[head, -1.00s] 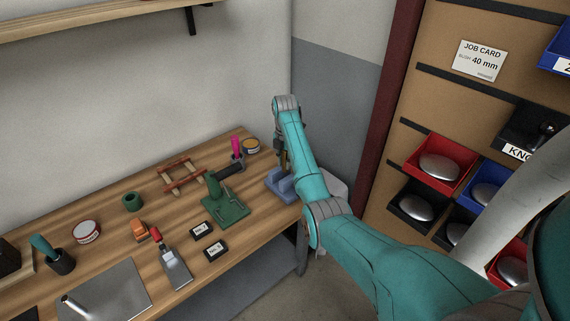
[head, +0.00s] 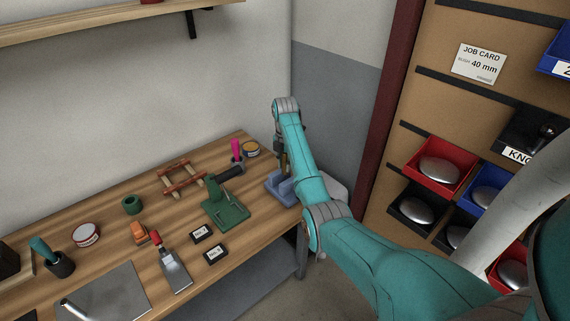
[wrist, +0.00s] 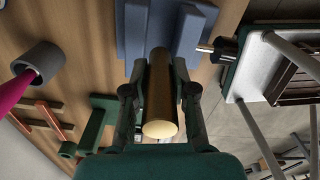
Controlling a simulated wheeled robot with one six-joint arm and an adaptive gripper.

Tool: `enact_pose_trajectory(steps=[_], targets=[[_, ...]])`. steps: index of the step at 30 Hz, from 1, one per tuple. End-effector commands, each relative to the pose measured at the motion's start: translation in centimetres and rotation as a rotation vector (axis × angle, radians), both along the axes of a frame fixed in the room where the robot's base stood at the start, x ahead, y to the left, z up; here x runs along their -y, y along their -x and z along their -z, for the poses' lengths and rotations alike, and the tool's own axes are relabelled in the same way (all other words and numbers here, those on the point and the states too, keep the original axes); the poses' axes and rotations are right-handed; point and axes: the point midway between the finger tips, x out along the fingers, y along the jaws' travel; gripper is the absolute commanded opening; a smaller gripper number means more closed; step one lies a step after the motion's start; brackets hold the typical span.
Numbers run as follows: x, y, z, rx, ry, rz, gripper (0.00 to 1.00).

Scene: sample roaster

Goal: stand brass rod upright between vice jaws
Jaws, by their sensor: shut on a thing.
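The brass rod (wrist: 160,95) is between the fingers of my gripper (wrist: 158,88) in the wrist view, its near end facing the camera. My gripper is shut on it. The blue vice (wrist: 133,38) lies beyond, with a block on each side of the rod's far end. The rod lines up with the gap between these jaws; I cannot tell how deep it sits or whether it touches them. In the head view the vice (head: 276,183) stands at the bench's right end, and the rod (head: 284,162) looks roughly upright above it, partly hidden by my arm.
Black labelled blocks (head: 214,253) lie in front. Bins (head: 440,165) hang on the right wall panel.

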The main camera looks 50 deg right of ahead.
Motion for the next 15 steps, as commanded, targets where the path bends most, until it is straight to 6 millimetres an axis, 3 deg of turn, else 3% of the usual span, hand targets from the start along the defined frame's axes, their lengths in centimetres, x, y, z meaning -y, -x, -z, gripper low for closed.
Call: enact_pose_trajectory(steps=[15], targets=[[0.0, 0.0, 1.0, 0.001, 0.001, 0.0, 0.0]])
